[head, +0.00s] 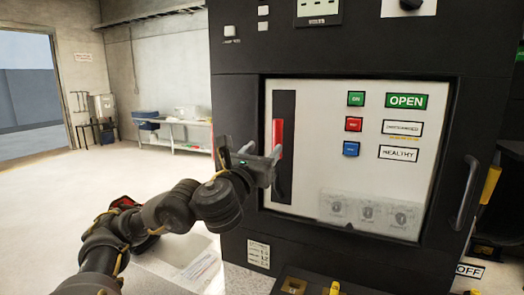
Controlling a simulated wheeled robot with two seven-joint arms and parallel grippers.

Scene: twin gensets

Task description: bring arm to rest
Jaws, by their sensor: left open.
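My left arm comes in from the lower left. Its gripper (262,163) is open and sits in front of the lower left part of the cabinet's white panel (320,150). A red handle (277,138) in a dark vertical slot (285,110) shows just behind and above the fingers. I cannot tell whether the fingers touch the panel; nothing is seen held between them. My right gripper is out of view.
The dark cabinet (235,70) fills the middle and right. Its panel has green, red and blue buttons (353,124) and an OPEN label (406,102). A door handle (466,192) is at right. Open floor (60,190) lies left, with a bench (180,124) behind.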

